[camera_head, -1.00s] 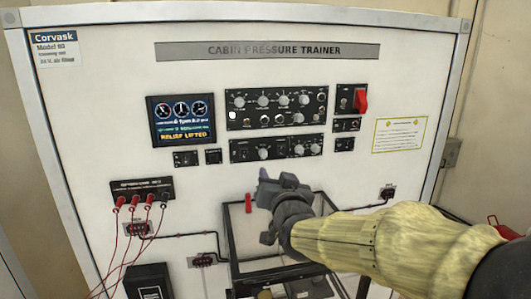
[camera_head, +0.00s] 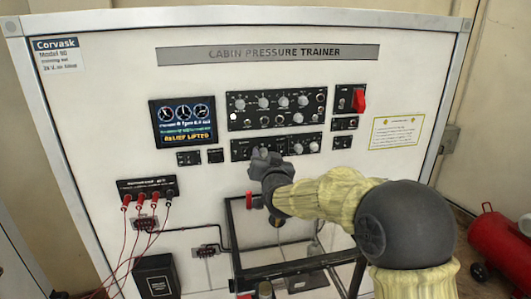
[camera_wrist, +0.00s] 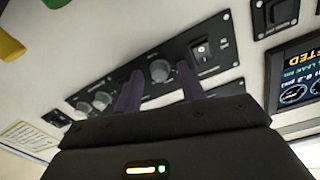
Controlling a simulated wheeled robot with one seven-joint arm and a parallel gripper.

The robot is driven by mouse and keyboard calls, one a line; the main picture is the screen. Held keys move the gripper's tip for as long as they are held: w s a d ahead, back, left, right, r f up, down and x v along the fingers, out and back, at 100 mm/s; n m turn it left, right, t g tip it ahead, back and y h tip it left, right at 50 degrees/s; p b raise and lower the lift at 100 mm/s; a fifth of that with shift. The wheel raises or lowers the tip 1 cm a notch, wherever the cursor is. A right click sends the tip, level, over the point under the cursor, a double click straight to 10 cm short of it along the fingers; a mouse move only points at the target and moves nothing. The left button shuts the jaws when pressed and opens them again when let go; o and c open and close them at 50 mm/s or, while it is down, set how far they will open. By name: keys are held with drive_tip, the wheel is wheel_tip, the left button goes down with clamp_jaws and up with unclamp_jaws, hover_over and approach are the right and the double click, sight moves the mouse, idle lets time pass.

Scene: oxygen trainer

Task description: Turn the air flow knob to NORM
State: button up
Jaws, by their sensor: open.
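The lower black control panel (camera_head: 240,153) is on the white trainer board, below a larger knob panel. In the wrist view, the same panel (camera_wrist: 225,60) runs diagonally, with a rocker switch (camera_wrist: 202,47), a single grey knob (camera_wrist: 160,70) and two more knobs (camera_wrist: 92,104) farther left. The labels are too small to read, so I cannot tell which knob is air flow. My gripper (camera_head: 262,156) is in front of this panel and hides its single knob in the head view. In the wrist view, my gripper's (camera_wrist: 160,78) open fingers appear on either side of that knob; contact is unclear.
The upper panel (camera_head: 277,108) of knobs and switches is just above. A screen (camera_head: 183,123) reading "RELIEF LIFTED" is at left, and a red switch cover (camera_head: 359,100) at right. A black frame (camera_head: 285,270) stands below my arm. Red leads (camera_head: 125,225) hang at lower left.

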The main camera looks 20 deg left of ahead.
drive_tip(key=shift+c, duration=0.4)
clamp_jaws()
